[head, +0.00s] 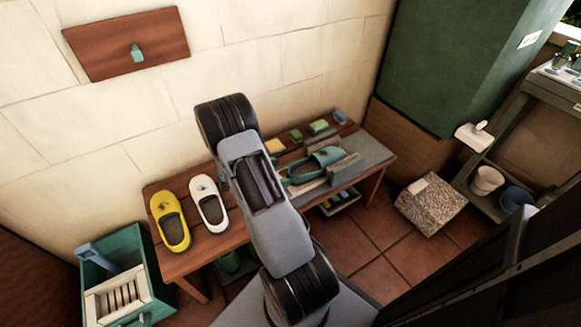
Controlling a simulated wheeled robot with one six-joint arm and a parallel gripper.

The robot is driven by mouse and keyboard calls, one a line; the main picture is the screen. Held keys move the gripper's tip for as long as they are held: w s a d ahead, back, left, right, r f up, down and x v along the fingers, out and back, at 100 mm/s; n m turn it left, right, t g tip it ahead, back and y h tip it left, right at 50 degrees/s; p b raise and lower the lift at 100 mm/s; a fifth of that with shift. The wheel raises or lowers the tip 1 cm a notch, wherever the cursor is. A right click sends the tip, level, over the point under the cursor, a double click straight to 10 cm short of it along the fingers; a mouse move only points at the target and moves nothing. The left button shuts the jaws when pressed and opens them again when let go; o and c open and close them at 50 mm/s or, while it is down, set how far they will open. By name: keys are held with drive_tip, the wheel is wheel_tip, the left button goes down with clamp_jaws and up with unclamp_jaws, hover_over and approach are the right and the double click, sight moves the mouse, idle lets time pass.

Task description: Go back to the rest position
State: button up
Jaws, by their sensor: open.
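My arm rises from the bottom middle of the head view and stands in front of the bench. Its gripper cannot be made out; I see only arm links and black joints. On the wooden bench (183,262), a yellow clog (171,222) and a white clog (209,203) stand side by side left of my arm. A teal clog (318,163) lies right of my arm, between grey upright pieces (346,171) on a grey surface. My arm hides part of the bench between the white and teal clogs.
Small coloured blocks (318,127) line the bench's back edge. A teal crate (112,262) stands on the floor at left. A wooden board with a teal hook (136,53) hangs on the wall. A green cabinet (455,60), speckled block (430,204) and shelf with buckets (488,179) stand at right.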

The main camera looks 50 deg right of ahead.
drive_tip(key=r+p+v, duration=0.1)
drive_tip(key=p+v, duration=0.1)
drive_tip(key=v, duration=0.6)
drive_tip(key=shift+d+r, duration=0.2)
drive_tip(key=shift+d, duration=0.15)
